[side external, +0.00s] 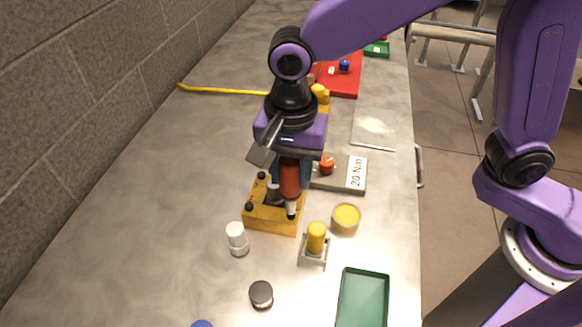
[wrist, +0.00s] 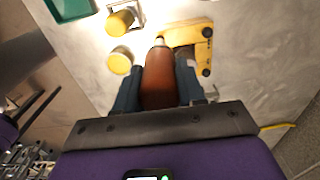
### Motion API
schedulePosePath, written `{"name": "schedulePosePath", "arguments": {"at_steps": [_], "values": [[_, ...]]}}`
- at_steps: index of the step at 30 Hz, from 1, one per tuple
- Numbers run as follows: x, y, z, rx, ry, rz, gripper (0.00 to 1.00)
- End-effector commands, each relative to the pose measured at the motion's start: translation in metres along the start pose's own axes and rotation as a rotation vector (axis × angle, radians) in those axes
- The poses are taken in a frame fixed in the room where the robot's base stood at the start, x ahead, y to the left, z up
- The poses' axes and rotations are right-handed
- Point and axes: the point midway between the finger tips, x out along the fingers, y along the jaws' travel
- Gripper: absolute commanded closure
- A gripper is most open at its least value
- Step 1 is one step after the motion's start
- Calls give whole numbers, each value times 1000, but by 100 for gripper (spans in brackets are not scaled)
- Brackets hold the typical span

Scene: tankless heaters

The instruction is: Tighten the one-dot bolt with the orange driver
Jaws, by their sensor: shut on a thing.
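The orange driver (side external: 290,180) is upright in my gripper (side external: 291,177), with its pale, dark-banded tip pointing down at the front right corner of a yellow block (side external: 262,218). The wrist view shows my gripper (wrist: 160,88) with its blue fingers closed on both sides of the orange driver (wrist: 158,78). Black bolts stand on the yellow block, one at its back (side external: 262,176) and one at its front left (side external: 249,207). No dot marks are readable. Any bolt under the tip is hidden, so I cannot tell whether the tip touches one.
A grey block labelled 20 N·m with a red knob (side external: 327,165) is behind right. A yellow round container (side external: 346,218), a yellow cylinder in a bracket (side external: 316,238), a white bottle (side external: 237,238), a dark cap (side external: 261,294) and a green tray (side external: 362,298) stand nearby. The left table is mostly clear.

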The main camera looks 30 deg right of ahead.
Motion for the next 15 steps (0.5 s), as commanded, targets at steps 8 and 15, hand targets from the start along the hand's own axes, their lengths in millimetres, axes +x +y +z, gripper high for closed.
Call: {"name": "schedulePosePath", "arguments": {"at_steps": [8, 15], "values": [[1, 0, 0, 0, 0, -2, 91], [3, 0, 0, 0, 0, -1, 91]]}}
